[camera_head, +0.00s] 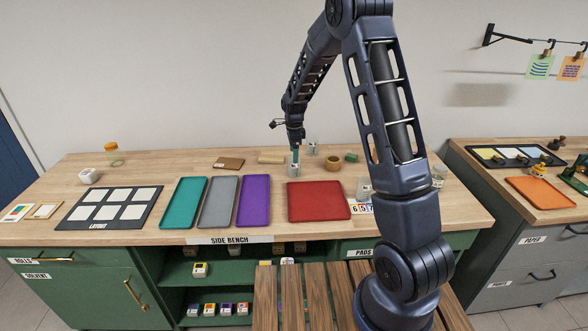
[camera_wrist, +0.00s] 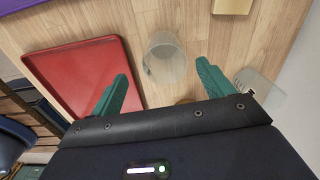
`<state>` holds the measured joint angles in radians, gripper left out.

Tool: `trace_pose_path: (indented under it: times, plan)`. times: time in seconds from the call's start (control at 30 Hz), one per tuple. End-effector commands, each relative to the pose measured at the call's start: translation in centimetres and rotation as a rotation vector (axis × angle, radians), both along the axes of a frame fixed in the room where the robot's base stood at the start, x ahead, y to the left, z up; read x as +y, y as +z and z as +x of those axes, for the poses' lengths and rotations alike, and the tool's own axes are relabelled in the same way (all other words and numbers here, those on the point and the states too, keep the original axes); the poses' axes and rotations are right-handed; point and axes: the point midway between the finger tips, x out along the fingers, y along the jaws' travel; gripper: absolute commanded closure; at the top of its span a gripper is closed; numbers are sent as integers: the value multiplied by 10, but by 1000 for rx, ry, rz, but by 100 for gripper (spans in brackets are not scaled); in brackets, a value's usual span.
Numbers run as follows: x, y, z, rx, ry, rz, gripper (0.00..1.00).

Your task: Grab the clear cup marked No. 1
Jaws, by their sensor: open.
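A clear cup (camera_wrist: 160,50) stands on the wooden bench, just ahead of and between the fingertips of my gripper (camera_wrist: 163,70) in the wrist view. It also shows right below my gripper (camera_head: 295,155) in the head view (camera_head: 295,171). I cannot read a number on it. My gripper is open and empty, with its teal fingers spread wider than the cup. A second clear cup (camera_wrist: 262,86) stands to the right in the wrist view, beyond the right finger, and behind my gripper in the head view (camera_head: 312,149). Its marking is too small to read.
A red tray (camera_wrist: 75,70) lies close beside the left finger. A brown ring (camera_head: 332,163) sits right of the cups. Another clear container (camera_head: 364,187) is right of the red tray, partly behind my arm. Teal (camera_head: 183,203), grey and purple trays lie left.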

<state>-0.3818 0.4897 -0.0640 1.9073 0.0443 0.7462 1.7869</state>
Motion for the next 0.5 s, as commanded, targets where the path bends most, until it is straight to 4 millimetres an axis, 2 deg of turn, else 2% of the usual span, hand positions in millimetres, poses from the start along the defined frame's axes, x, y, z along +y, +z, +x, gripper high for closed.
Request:
trace_pose_path:
  times: [0.27,0.5]
  plan:
    - [-1,-19,2,0,-1,0,20]
    - [-1,-51,6,3,0,-1,20]
